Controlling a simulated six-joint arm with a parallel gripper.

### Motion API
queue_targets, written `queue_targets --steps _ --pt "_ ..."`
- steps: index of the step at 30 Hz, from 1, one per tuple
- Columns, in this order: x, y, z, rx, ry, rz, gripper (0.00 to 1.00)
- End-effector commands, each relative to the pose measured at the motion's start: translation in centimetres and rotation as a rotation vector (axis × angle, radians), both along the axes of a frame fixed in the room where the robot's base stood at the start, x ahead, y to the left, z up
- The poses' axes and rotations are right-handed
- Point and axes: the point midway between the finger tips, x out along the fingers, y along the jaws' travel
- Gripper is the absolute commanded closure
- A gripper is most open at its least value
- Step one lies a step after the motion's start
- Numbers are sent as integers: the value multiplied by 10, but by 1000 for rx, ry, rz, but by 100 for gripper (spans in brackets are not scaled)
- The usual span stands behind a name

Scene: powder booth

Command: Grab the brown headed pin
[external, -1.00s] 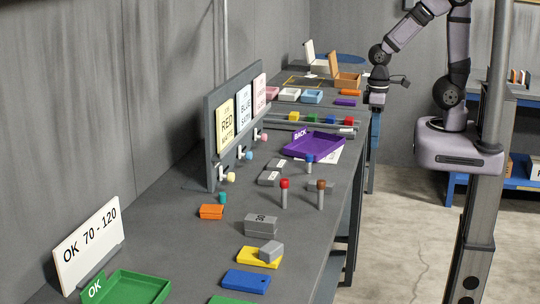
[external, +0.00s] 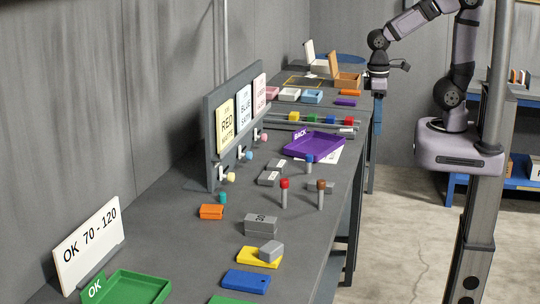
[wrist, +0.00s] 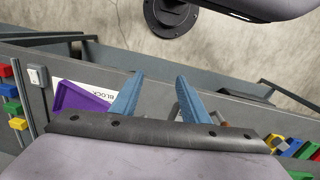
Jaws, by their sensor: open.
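The brown headed pin (external: 321,194) stands upright on the grey bench, with a brown head on a grey shaft. A red headed pin (external: 284,194) stands to its left, and a shorter blue headed pin (external: 309,163) stands behind them. My gripper (external: 378,93) is beyond the bench's right edge at the far end, above bench height and well apart from the brown headed pin. In the wrist view its two blue fingers (wrist: 159,77) are spread with nothing between them. A small brownish patch shows beside the right finger there; I cannot tell what it is.
A purple tray (external: 315,145) lies behind the pins. A grey block (external: 261,224), a yellow plate (external: 259,257) and a blue block (external: 246,282) lie nearer the camera. A sign rack (external: 236,125) stands at left. Bench around the brown pin's right side is clear.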

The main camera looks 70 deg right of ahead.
Motion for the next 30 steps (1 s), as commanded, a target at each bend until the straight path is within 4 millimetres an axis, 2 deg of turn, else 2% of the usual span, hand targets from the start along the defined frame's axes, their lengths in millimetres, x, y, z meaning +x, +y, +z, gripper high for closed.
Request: queue_targets --steps 11,14,17,20,24,27,30 --pt "6 0 -23 -241 206 509 58" --pt "17 3 -27 -366 285 725 58" --pt "38 12 -29 -538 373 975 58" --pt "64 32 -27 -738 448 1210 58" --pt "96 81 -19 -1043 519 1484 58" --pt "110 120 -13 -1239 542 1613 58" --pt "115 157 -8 -1407 546 1700 58"
